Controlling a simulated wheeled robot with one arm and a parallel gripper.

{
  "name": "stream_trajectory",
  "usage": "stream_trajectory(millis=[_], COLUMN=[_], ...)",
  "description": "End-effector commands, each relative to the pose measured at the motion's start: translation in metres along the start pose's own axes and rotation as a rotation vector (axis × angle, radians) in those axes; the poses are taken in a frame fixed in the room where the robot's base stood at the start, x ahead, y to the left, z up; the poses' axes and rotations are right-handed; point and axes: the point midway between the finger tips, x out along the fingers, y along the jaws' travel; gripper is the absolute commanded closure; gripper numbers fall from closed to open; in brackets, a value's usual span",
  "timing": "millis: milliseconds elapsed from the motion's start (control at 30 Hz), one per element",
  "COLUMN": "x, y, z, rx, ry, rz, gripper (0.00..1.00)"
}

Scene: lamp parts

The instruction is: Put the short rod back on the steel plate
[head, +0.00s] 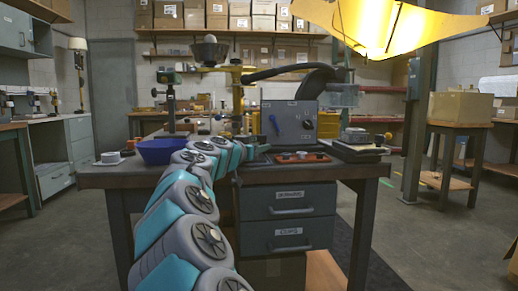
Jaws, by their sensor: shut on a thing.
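My arm reaches from the bottom of the head view over the left front of the dark desk (160,178). My gripper (246,138) is at its far end, small and partly hidden by my own wrist, left of the grey control box. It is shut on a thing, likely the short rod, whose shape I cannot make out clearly. I cannot pick out the steel plate for sure. A flat dark device with a pale top (358,148) lies at the desk's right side.
A blue bowl (157,151) and a small white cup (110,157) stand on the left. The grey box (288,122) and a red tray with knobs (301,158) take the middle. A yellow stand (237,95) rises behind my wrist. A large yellow shade (385,25) hangs upper right.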

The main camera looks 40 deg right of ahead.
Motion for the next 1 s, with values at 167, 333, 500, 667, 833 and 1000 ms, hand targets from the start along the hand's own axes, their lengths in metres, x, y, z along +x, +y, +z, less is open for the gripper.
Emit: stream_trajectory(millis=[167,333,500,667,833,1000], x=[0.000,0.000,0.000,-0.011,-0.041,-0.073], y=[0.000,0.000,0.000,0.000,-0.001,0.000], z=[0.002,0.002,0.000,0.001,-0.001,0.000], rx=[0.000,0.000,0.000,-0.001,-0.001,-0.001], ry=[0.000,0.000,-0.001,-0.001,0.003,0.001], rz=[0.000,0.000,0.000,0.000,-0.002,0.000], gripper=[0.54,0.49,0.49,0.49,0.49,0.49])
